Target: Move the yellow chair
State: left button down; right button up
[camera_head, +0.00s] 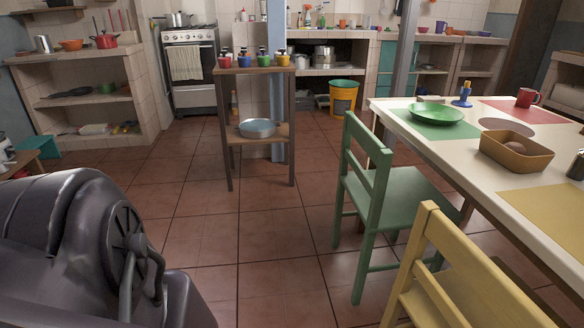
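The yellow chair (455,258) stands upright at the bottom right, beside the near long side of the table. Its backrest faces me. Its seat is mostly hidden behind the backrest, and its lower part is cut off by the frame. A dark grey, bulky part of my own body fills the lower left. Neither gripper shows in the head view, and nothing visible is touching the chair.
A green chair (380,190) stands just beyond the yellow one. The dining table (478,140) holds a green plate (435,113), a brown basket (515,152) and a red mug (527,97). A small wooden stand (228,130) is mid-room. The tiled floor (260,240) is clear.

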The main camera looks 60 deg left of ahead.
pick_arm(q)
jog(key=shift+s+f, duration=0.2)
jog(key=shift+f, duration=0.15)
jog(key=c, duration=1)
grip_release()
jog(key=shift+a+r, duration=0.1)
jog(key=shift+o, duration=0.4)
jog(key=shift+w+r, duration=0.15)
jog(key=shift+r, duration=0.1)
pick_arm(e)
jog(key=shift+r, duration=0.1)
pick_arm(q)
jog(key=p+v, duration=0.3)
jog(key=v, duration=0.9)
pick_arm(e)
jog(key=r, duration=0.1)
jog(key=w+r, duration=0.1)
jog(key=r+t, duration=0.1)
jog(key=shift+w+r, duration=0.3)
